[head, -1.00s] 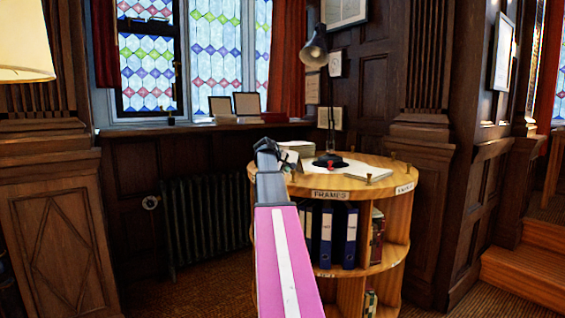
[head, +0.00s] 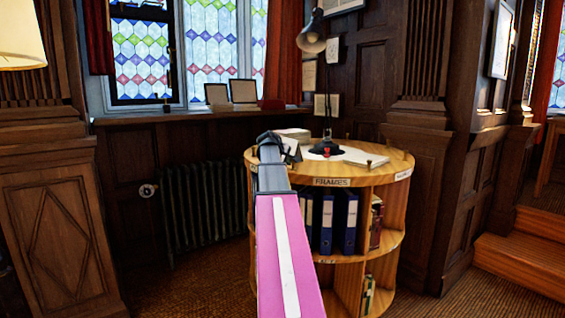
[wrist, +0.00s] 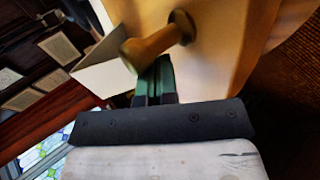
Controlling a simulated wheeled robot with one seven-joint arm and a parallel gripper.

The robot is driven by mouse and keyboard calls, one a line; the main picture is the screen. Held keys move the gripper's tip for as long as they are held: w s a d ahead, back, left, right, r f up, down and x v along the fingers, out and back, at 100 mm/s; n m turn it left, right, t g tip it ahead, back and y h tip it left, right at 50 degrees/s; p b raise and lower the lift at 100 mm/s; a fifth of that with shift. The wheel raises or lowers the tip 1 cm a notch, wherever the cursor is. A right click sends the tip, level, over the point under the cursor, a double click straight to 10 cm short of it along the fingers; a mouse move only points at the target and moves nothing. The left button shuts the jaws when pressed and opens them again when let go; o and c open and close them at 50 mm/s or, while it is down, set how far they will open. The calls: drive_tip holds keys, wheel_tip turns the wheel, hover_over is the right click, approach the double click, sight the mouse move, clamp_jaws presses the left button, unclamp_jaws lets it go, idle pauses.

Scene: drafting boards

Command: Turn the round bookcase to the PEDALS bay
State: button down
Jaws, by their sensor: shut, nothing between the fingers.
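The round wooden bookcase (head: 400,160) stands right of centre in the head view. Its FRAMES label (head: 332,182) faces me, above a bay of blue and dark binders (head: 347,222). A second label (head: 403,174) sits at the right rim, too oblique to read. I see no PEDALS label. My gripper (head: 270,142) is over the near left part of the top, fingers shut and empty. In the wrist view, a knobbed peg (wrist: 160,42) on the bookcase top is right by my fingertips (wrist: 155,80) and partly covers them. I cannot tell whether they touch.
A black desk lamp (head: 327,148), an open book or papers (head: 362,157) and a stack (head: 293,134) are on the bookcase top. A radiator (head: 205,210) is behind left, panelled walls behind, steps (head: 525,260) at right. Carpet is clear at left.

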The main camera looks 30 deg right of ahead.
sight(293, 170)
drive_tip(key=shift+s+d, duration=0.35)
drive_tip(key=shift+s, duration=0.35)
drive_tip(key=shift+s+d, duration=0.35)
drive_tip(key=shift+s, duration=0.35)
drive_tip(key=shift+n+t+y, duration=0.3)
drive_tip(key=shift+n+t, duration=0.1)
drive_tip(key=shift+n, duration=0.1)
drive_tip(key=shift+s+d, duration=0.5)
drive_tip(key=shift+s, duration=0.25)
drive_tip(key=shift+s+d, duration=0.45)
drive_tip(key=shift+s, duration=0.35)
drive_tip(key=shift+s+d, duration=0.5)
drive_tip(key=shift+s, duration=0.25)
drive_tip(key=shift+s+d, duration=0.1)
